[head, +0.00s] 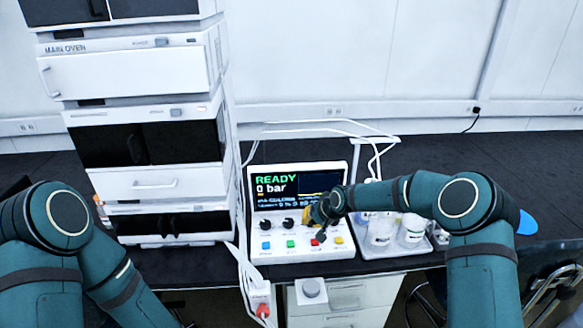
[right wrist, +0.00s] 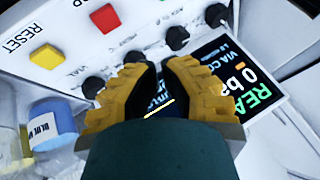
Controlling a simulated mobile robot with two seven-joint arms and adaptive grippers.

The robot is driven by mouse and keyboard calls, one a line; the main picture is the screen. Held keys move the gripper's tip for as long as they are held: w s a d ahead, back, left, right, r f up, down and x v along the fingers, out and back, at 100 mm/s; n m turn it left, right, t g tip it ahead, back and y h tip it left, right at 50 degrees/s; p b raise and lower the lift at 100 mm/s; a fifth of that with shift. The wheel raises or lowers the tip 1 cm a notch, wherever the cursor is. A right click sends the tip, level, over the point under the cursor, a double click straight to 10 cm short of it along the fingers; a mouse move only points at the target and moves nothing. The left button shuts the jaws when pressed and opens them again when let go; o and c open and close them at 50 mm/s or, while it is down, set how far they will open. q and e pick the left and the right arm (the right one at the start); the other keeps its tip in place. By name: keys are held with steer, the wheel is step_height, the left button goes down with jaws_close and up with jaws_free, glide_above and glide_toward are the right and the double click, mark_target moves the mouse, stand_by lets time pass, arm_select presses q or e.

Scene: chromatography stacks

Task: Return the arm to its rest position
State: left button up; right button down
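My right gripper (head: 317,214) hangs in front of the control unit, over its lower right front panel, with its arm coming in from the right. In the right wrist view its two yellow, dark-padded fingers (right wrist: 160,72) stand a narrow gap apart, with part of the screen showing between them and nothing held. The control unit (head: 258,226) is white, with a dark screen (head: 298,188) reading READY and 0 bar. My left arm shows at the lower left; its gripper is not in view.
A tall stack of white and black modules (head: 150,180) stands left of the control unit. A clear tray (head: 440,240) with lidded bottles (head: 411,230) is at the right. White tubes run behind. A yellow button (right wrist: 45,57) and dark knobs lie close to the right gripper.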

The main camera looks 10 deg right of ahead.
steer(key=shift+n+g+y, duration=0.3)
steer(key=shift+g, duration=0.2)
steer(key=s+a+f, duration=0.1)
steer(key=s, duration=0.1)
steer(key=s+a+f, duration=0.1)
steer(key=s+f, duration=0.1)
steer(key=s+a+f, duration=0.1)
steer(key=s, duration=0.2)
steer(key=shift+a+f, duration=0.1)
steer(key=shift+f, duration=0.3)
steer(key=shift+g, duration=0.6)
steer(key=s+f, duration=0.1)
steer(key=s, duration=0.2)
steer(key=s+a+f, duration=0.1)
steer(key=s, duration=0.2)
steer(key=s+f, duration=0.2)
steer(key=s, duration=0.1)
steer(key=shift+a+f, duration=0.1)
steer(key=shift+a, duration=0.3)
arm_select(q)
steer(key=shift+w, duration=0.15)
arm_select(e)
steer(key=s+d+f+g, duration=0.1)
steer(key=s+f, duration=0.1)
steer(key=s, duration=0.8)
steer(key=s+d+f+g+h, duration=0.1)
steer(key=s, duration=1)
steer(key=shift+s+f, duration=0.25)
steer(key=shift+f, duration=0.1)
